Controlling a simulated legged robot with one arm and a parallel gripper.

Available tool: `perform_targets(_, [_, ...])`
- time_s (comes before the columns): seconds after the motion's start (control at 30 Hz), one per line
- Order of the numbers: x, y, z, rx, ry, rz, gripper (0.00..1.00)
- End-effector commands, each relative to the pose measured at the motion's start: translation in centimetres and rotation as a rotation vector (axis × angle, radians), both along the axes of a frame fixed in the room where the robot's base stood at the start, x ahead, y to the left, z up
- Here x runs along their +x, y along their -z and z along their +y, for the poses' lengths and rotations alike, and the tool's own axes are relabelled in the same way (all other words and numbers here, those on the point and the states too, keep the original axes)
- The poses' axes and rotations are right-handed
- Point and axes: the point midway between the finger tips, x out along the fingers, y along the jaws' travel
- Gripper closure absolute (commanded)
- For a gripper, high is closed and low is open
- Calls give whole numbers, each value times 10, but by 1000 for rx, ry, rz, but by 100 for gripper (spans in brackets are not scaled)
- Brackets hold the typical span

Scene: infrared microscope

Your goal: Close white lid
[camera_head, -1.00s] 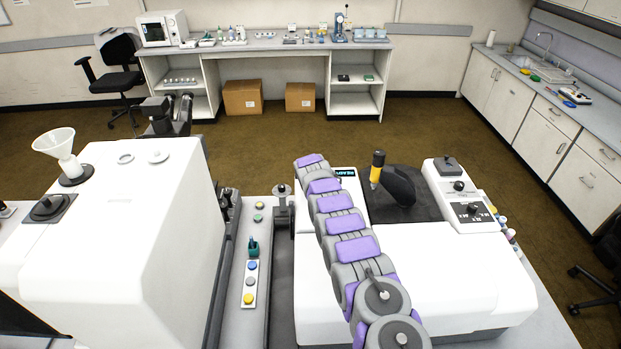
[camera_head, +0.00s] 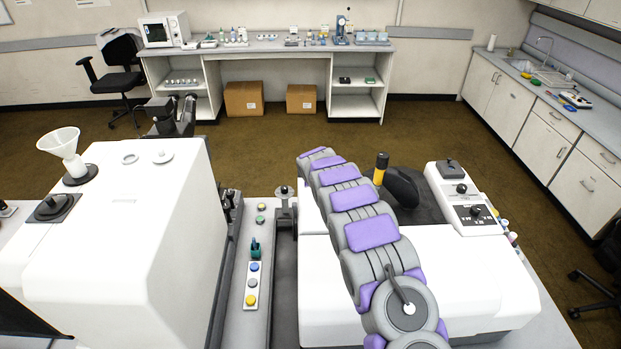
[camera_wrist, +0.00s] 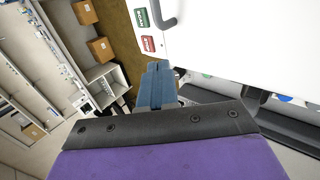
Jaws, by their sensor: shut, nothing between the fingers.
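A white panel (camera_wrist: 245,40) with a grey bar handle (camera_wrist: 163,15) fills the upper right of the wrist view. A green label (camera_wrist: 142,18) and a red label (camera_wrist: 148,44) sit by its edge. It appears to belong to the big white machine (camera_head: 125,215) on the left of the head view, but I cannot tell whether it is the lid. My gripper (camera_wrist: 158,68) is shut and empty, with its blue-grey fingers just below the red label in the picture. No contact with the panel shows. In the head view the gripper is hidden beyond my arm.
A strip of coloured buttons (camera_head: 252,285) lies between the left machine and a second white unit (camera_head: 480,285), partly hidden behind my arm. A white funnel (camera_head: 62,145) stands on the left machine. A control box (camera_head: 468,205) stands at the right. Brown floor (camera_head: 275,145) is open beyond.

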Motion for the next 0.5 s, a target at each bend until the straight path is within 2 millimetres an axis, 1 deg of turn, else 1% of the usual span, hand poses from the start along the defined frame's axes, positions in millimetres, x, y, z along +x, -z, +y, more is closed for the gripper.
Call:
perform_targets(0.1, [-8,-13,-5,1,2,-5,100])
perform_targets(0.2, [-17,-21,-7,3,1,-2,100])
perform_targets(0.5, [-41,-50,-4,1,-1,-1,100])
